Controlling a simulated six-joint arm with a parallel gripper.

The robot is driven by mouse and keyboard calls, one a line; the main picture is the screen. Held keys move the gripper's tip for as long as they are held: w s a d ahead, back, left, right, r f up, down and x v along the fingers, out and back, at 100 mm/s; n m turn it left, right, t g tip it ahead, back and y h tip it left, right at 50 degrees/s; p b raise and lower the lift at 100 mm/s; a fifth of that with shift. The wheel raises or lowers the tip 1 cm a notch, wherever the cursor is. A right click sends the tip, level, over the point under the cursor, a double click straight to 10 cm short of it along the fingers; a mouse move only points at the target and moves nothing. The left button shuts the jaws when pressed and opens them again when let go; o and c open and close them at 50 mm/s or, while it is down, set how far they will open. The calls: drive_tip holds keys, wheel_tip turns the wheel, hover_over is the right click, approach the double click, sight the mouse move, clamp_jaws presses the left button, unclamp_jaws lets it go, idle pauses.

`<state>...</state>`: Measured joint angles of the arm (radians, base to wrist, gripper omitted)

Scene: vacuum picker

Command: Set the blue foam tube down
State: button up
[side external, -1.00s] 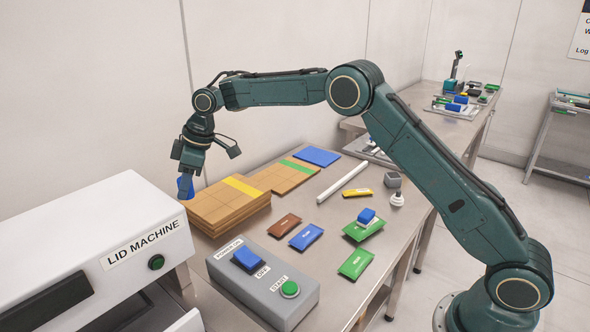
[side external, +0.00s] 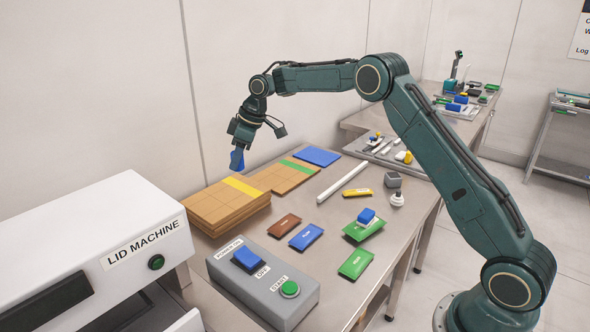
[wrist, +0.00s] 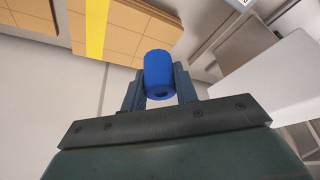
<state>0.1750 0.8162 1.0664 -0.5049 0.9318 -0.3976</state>
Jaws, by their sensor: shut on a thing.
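The blue foam tube (side external: 237,160) is a short blue cylinder held at the end of my arm. My gripper (side external: 237,150) is shut on it and holds it in the air above the cardboard stack with the yellow stripe. In the wrist view the tube (wrist: 159,74) sits between the two fingers of my gripper (wrist: 158,84), with a dark hole in its near end. The tube is apart from the cardboard below it.
Stacked cardboard (side external: 222,212) and a green-striped sheet (side external: 284,177) lie on the metal table (side external: 330,262). A white lid machine (side external: 110,225) and grey switch box (side external: 262,290) stand in front. Packets, a white rod (side external: 343,182) and a tool tray (side external: 385,152) lie right.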

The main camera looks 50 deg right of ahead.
drive_tip(key=s+d+m+h, duration=0.1)
drive_tip(key=s+d+m, duration=0.1)
drive_tip(key=d, duration=0.8)
drive_tip(key=s+d+m, duration=0.1)
drive_tip(key=s+d, duration=0.2)
drive_tip(key=d, duration=0.7)
drive_tip(key=shift+t, duration=0.4)
drive_tip(key=f, duration=1.5)
drive_tip(key=shift+w+a+f, duration=0.1)
drive_tip(key=shift+a+f, duration=0.15)
drive_tip(key=shift+f, duration=0.05)
drive_tip(key=shift+f, duration=0.1)
drive_tip(key=shift+f, duration=2)
drive_tip(key=shift+f, duration=0.1)
drive_tip(key=o, duration=0.9)
drive_tip(key=shift+o, duration=0.2)
